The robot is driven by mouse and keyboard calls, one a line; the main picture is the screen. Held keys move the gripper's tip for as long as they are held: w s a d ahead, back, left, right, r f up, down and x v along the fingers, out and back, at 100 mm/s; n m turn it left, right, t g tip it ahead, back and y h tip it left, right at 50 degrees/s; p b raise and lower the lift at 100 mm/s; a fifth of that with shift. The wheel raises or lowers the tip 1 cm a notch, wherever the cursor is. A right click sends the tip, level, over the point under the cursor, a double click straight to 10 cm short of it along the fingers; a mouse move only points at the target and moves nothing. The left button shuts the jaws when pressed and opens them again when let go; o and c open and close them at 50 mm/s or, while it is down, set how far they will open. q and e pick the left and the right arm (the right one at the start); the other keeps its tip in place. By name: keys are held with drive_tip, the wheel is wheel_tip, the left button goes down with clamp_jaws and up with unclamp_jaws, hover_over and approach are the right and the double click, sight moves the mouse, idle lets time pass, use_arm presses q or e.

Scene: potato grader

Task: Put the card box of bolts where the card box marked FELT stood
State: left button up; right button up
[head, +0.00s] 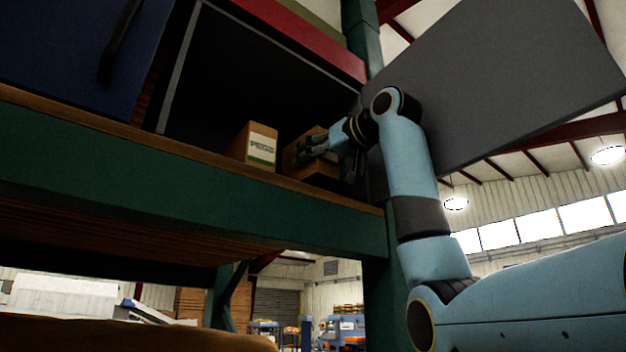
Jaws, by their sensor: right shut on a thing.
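A brown card box (301,162) stands or is held just above the shelf, at the right end of the open cabinet. My right gripper (318,146) is shut on this box, with its fingers over the upper part. No label shows on the side I see, so I cannot tell whether it holds bolts. A second card box (259,146) with a white and green label that seems to read PEGS stands to its left, apart from the gripper. No box marked FELT shows. My left gripper is out of view.
The cabinet's dark interior (235,75) looks empty left of the label box. A big grey door (490,75) stands open on the right. A blue panel (65,50) closes off the left. A green beam (150,185) runs below the shelf edge.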

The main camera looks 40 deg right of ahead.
sight(314, 183)
wheel_tip(314, 183, down, 4)
drive_tip(key=shift+r, duration=0.2)
drive_tip(key=shift+a+f, duration=0.1)
drive_tip(key=o, duration=1)
drive_tip(key=shift+f, duration=0.1)
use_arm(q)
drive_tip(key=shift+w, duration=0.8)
use_arm(e)
drive_tip(key=o, duration=0.4)
